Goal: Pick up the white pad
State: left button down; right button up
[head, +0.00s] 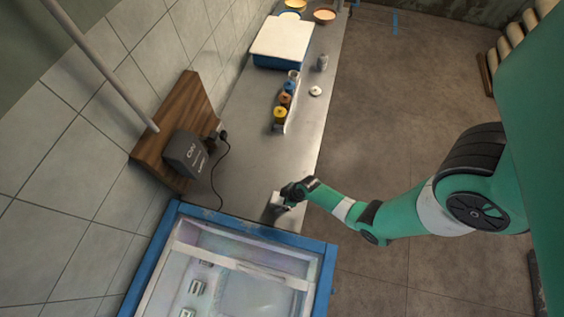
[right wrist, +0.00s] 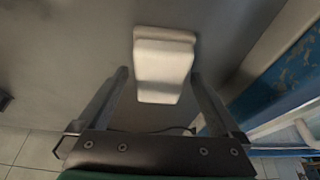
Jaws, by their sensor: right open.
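The white pad (right wrist: 163,62) lies on the grey metal counter in the right wrist view, just beyond and between my fingertips. In the head view the white pad (head: 278,199) shows as a small pale patch beside my right gripper (head: 289,194), which partly covers it. My right gripper (right wrist: 159,78) is open, with one finger on each side of the pad's near end. I cannot tell whether the fingers touch it. My left gripper is not in view.
A blue-framed glass-topped case (head: 334,262) stands close to the pad. A dark box (head: 186,152) with a cable is at the wall. Several bottles (head: 280,114), a small white round item (head: 315,91) and a blue bin with a white lid (head: 283,38) stand farther along the counter (head: 240,130).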

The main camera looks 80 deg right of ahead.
aim_at(279, 199)
jog(key=shift+f, duration=0.25)
dwell(0.3)
jog(key=c, duration=1.4)
jog(key=shift+r, duration=0.4)
notch_tip(279, 199, up, 3)
jog(key=shift+f+p, duration=0.1)
jog(key=shift+p, duration=0.75)
jog(key=s+a+r+p, duration=0.1)
jog(key=s+a+r, duration=0.1)
jog(key=s+r, duration=0.1)
jog(key=s+a+r+p, duration=0.1)
jog(key=s+a+r, duration=0.2)
jog(key=s, duration=0.1)
jog(key=s+a+r+p, duration=0.2)
jog(key=s+r, duration=0.2)
jog(key=shift+s+a, duration=0.35)
